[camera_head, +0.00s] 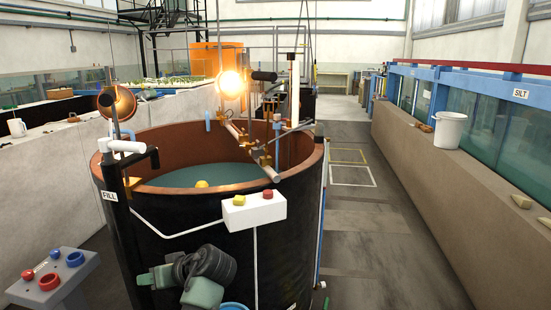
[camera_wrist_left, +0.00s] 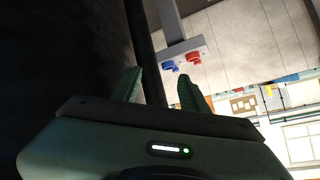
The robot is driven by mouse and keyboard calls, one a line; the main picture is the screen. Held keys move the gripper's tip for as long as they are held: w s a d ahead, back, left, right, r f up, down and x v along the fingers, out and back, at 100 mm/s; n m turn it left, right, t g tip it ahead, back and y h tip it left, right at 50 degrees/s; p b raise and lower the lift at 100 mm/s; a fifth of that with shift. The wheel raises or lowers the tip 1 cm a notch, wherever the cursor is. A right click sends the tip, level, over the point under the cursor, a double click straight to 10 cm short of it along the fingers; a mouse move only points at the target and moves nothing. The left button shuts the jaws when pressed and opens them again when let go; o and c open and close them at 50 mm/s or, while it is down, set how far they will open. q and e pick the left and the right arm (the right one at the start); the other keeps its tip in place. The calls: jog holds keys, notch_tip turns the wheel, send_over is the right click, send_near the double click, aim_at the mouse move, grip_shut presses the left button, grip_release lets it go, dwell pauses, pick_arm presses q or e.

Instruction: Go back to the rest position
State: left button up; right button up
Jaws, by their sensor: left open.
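My left gripper (camera_wrist_left: 160,74) shows in the left wrist view with its two dark green fingers apart and nothing between them. It is beside the dark wall of the large tank (camera_wrist_left: 60,70); I cannot tell the gap. In the head view, grey-green and black parts of my arm show low in front of the black tank (camera_head: 150,245), but the fingertips are not clear there. My right gripper is in neither view.
A grey control stand (camera_head: 50,285) with red and blue knobs is at the lower left. A white box (camera_head: 254,212) with yellow and red buttons is on the tank's front. A long glass flume (camera_head: 480,125) runs along the right. The floor (camera_head: 385,240) between is clear.

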pick_arm(q)
jog(key=s+d+f+m+h, duration=0.3)
jog(key=s+f+m+h, duration=0.25)
jog(key=s+f, duration=1.25)
jog(key=s+d+m+g+h, duration=0.1)
jog(key=s+d+m+h, duration=0.15)
jog(key=s, duration=0.75)
jog(key=s+d+m+g+h, duration=0.1)
jog(key=s+d+m+h, duration=0.2)
jog(key=s, duration=0.6)
notch_tip(320, 180, down, 23)
jog(key=s+d+n+p, duration=0.1)
jog(key=p, duration=0.1)
jog(key=s+a+f+g+p, duration=0.1)
jog(key=s+a+f+g, duration=0.1)
jog(key=s+f, duration=1.3)
jog(key=shift+s+a+f+y, duration=0.35)
jog(key=shift+s+a, duration=0.15)
jog(key=shift+s, duration=0.75)
